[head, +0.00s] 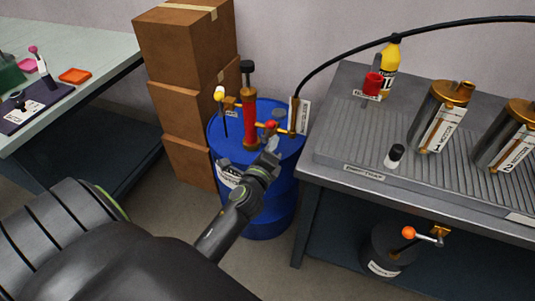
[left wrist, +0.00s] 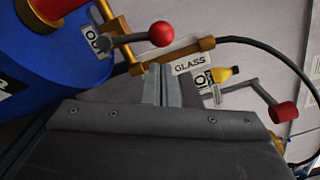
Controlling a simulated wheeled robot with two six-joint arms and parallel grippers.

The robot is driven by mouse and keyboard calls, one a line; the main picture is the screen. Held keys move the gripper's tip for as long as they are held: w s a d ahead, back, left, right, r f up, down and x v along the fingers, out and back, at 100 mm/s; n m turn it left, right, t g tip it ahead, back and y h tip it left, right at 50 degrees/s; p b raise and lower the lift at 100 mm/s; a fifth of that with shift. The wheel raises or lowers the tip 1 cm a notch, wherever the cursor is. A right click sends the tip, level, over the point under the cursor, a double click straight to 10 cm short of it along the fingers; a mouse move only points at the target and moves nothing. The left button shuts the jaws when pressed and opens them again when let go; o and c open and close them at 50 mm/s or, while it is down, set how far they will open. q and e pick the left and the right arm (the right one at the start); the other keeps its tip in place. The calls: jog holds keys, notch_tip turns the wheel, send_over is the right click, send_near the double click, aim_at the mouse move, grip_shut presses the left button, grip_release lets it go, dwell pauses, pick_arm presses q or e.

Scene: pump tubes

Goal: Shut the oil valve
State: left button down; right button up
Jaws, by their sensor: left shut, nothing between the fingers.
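A valve lever with a red ball (head: 271,125) sits on the brass pipework on top of the blue drum (head: 285,190). In the left wrist view the grey lever ends in the red ball (left wrist: 161,33), and a partly hidden label beside it reads "OU…". A brass fitting behind it has a tag reading "GLASS" (left wrist: 190,62). My left gripper (head: 273,143) is shut and empty just in front of the red ball in the head view. Its closed fingers (left wrist: 160,84) lie below the ball in the wrist view, apart from it. My right gripper is out of view.
A red hand pump (head: 250,122) and a pale ball knob (head: 219,93) stand on the drum. A black hose (head: 390,40) arches right. Stacked boxes (head: 185,100) stand behind. A grey bench (head: 340,140) holds cylinders and a yellow bottle (head: 389,62). An orange-ball lever (head: 408,232) is below.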

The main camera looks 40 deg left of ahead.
aim_at(274, 128)
pick_arm(q)
jog(key=x, duration=0.3)
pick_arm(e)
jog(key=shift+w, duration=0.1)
pick_arm(q)
jog(key=shift+s+a+r+n+p, duration=0.2)
jog(key=shift+a+r+n+p, duration=0.25)
jog(key=shift+a, duration=0.25)
jog(key=shift+a+r, duration=0.1)
jog(key=shift+a, duration=0.1)
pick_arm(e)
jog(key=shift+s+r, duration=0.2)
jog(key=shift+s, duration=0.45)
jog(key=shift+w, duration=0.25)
